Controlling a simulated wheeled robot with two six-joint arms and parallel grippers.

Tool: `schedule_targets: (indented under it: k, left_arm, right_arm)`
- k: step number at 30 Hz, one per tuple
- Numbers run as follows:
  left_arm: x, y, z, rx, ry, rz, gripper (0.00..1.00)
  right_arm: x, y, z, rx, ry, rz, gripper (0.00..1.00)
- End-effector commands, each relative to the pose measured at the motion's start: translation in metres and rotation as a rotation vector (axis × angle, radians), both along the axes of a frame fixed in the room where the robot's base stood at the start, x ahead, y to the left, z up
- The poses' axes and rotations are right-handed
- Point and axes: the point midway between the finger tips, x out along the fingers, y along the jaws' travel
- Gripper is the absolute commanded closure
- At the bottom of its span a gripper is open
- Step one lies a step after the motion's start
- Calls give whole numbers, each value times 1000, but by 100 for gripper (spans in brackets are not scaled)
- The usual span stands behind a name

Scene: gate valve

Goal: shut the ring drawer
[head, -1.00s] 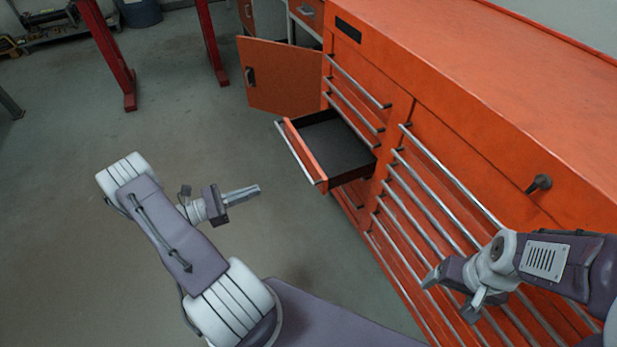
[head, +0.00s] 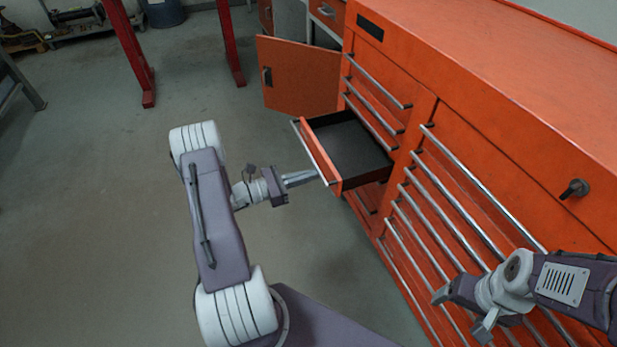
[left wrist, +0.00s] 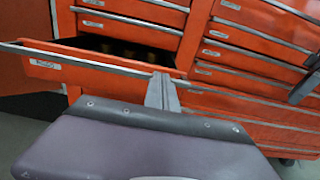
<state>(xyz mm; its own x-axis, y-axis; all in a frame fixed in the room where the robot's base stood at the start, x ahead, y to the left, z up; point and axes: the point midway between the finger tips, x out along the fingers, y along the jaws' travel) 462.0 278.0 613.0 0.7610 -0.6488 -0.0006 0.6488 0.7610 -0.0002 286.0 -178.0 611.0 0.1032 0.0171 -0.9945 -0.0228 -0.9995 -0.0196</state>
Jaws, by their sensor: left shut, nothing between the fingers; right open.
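The ring drawer (head: 345,150) is a pulled-out orange drawer with a dark, empty-looking tray and a silver bar handle on its front. In the left wrist view its orange front (left wrist: 60,66) spans the left and middle. My left gripper (head: 316,174) is shut and empty, with its tips at the near end of the drawer front. In the left wrist view the shut fingers (left wrist: 162,80) overlap the front's right end; I cannot tell whether they touch it. My right gripper (head: 460,310) is open near the closed drawers at the lower right.
The orange cabinet (head: 500,110) has several closed drawers with long bar handles. An orange cupboard door (head: 298,76) stands open beyond the drawer. Red posts (head: 130,50) stand farther back. The grey floor (head: 110,200) at the left is clear.

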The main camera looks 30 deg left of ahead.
Motion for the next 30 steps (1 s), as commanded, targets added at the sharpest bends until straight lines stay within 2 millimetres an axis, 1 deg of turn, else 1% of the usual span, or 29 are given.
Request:
schedule_targets:
  k: [9,14,17,20,30]
  left_arm:
    - [1,-1,0,0,0,-1,100]
    - [9,-8,1,0,0,-4,100]
    - [20,-19,2,-1,-1,-6,100]
    - [37,-34,2,-1,-1,-7,100]
    - [99,-87,0,1,-2,-6,100]
  right_arm:
    - [0,0,1,0,0,0,20]
    - [0,0,3,0,0,0,20]
    - [0,0,5,0,0,0,20]
    - [0,0,7,0,0,0,20]
    - [0,0,6,0,0,0,20]
